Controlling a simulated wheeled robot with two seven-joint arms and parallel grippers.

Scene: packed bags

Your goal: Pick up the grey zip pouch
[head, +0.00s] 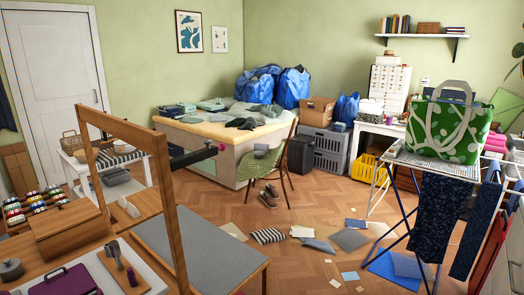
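I cannot single out the grey zip pouch with certainty. A small grey flat item (115,177) lies on the low white bench at the left, below a striped item, but no zip can be made out on it. Dark grey soft items (241,123) lie on the large cloth-topped table at the back. A flat grey-blue piece (350,240) lies on the floor at the centre right; it could be cloth or a sheet.
A wooden frame (166,190) rises at the near left beside a grey-topped table (200,255). A drying rack (437,165) holding a green patterned bag (449,125) stands at the right. Shoes (269,197) and flat pieces lie on the floor. Parquet around the green chair (261,165) is partly clear.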

